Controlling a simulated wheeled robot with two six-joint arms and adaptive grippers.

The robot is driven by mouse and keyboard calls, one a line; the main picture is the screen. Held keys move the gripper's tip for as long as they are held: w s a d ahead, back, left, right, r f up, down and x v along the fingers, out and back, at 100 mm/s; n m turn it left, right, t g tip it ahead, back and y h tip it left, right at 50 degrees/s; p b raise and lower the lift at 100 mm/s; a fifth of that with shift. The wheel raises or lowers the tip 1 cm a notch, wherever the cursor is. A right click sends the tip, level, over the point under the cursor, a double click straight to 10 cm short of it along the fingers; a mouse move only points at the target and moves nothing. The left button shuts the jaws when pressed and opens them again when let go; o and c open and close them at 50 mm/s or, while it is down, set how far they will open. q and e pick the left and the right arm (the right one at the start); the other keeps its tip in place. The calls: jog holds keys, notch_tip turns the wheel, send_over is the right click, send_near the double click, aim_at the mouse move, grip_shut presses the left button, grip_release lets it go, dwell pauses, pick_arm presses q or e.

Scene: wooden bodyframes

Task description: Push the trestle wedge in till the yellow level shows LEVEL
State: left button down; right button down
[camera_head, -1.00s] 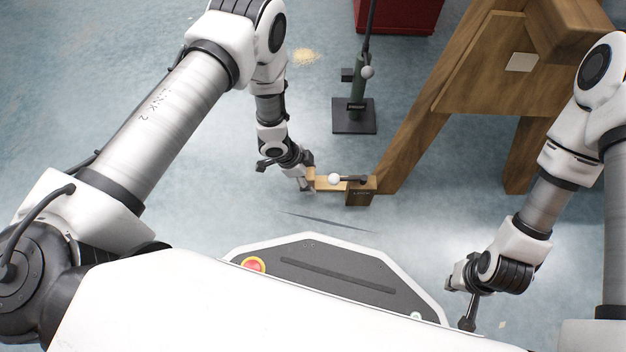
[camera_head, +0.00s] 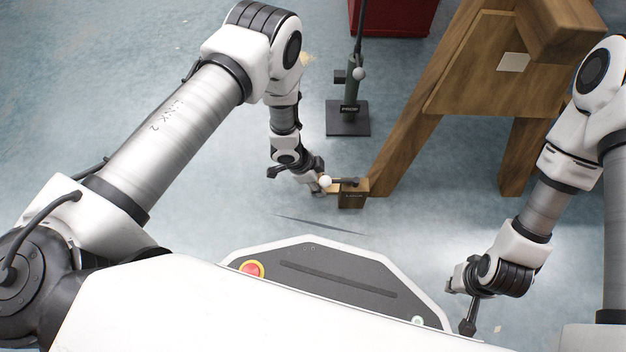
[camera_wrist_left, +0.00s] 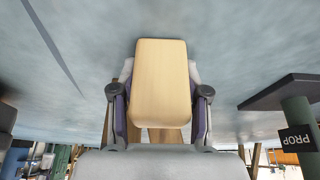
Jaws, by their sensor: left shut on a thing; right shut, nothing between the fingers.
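The wooden trestle (camera_head: 402,150) stands at the right of the head view. At its near foot is a wooden block (camera_head: 352,199) with a dark label too small to read. My left gripper (camera_head: 318,187) is just left of the block, shut on the pale wooden wedge, mostly hidden in the head view. The wedge (camera_wrist_left: 161,85) fills the space between the fingers in the left wrist view. My right gripper (camera_head: 468,326) is shut and empty at lower right. I cannot make out the yellow level.
A dark green prop (camera_head: 350,110) on a square base stands behind the wedge, left of the trestle leg. A red box (camera_head: 392,15) is at the back. A pale square plate (camera_head: 514,62) is on the trestle's panel. The floor at left is clear.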

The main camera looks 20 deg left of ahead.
pick_arm(q)
jog(key=shift+w+d, duration=0.15)
jog(key=shift+d, duration=0.4)
jog(key=c, duration=0.6)
grip_release()
jog(key=shift+o, duration=0.2)
jog(key=v, duration=1.2)
jog(key=shift+a, duration=0.1)
